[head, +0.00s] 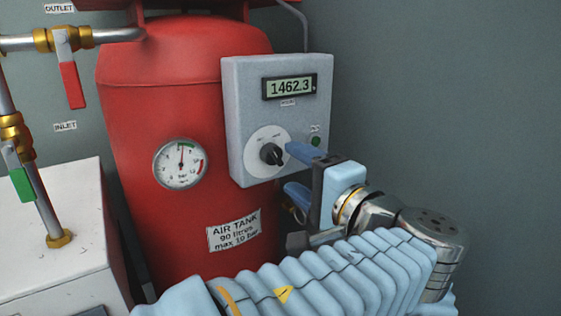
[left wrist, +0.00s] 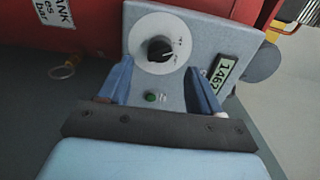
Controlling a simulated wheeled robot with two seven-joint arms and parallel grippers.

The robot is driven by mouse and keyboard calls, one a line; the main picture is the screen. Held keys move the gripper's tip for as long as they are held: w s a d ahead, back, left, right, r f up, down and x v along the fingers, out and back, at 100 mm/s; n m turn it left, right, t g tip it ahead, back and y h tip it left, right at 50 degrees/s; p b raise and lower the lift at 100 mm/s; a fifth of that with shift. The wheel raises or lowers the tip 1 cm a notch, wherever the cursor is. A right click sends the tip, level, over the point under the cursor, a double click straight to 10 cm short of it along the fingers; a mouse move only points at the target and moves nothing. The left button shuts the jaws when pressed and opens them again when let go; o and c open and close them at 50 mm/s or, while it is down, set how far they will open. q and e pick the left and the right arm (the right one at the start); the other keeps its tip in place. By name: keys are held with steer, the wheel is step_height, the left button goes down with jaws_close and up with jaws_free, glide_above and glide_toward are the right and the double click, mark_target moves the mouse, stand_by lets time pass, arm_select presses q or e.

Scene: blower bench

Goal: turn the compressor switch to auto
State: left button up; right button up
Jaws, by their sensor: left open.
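The compressor switch is a black knob (head: 271,154) on a round white dial, low on the grey control box (head: 303,95). The knob also shows in the left wrist view (left wrist: 160,48). Small labels sit around the dial but are too small to read, so I cannot tell the setting. My left gripper (head: 289,170) is open, with blue fingers, just right of the knob in the head view. In the left wrist view its fingertips (left wrist: 158,66) lie apart on both sides of the knob's line, with nothing between them. My right gripper is not in view.
The box has a display (head: 290,87) reading 1462.3 and a green lamp (head: 316,141). Behind stands the red air tank (head: 140,110) with a pressure gauge (head: 180,164). Pipes with a red valve handle (head: 72,85) and a green one (head: 22,185) are at left. The right side is clear.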

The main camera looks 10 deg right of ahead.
mark_target(279, 160)
arm_select(q)
steer(key=x, duration=0.5)
steer(key=shift+w+a, duration=0.1)
steer(key=shift+w, duration=0.2)
steer(key=c, duration=1)
steer(key=shift+r+m+p, duration=0.2)
steer(key=shift+m+p, duration=0.8)
steer(key=shift+p, duration=0.2)
steer(key=shift+c, duration=0.2)
steer(key=m+p, duration=0.7)
steer(key=p, duration=0.2)
steer(key=shift+m, duration=0.3)
steer(key=shift+f+m+p, duration=0.25)
steer(key=shift+m+p, duration=1.05)
steer(key=shift+p, duration=0.25)
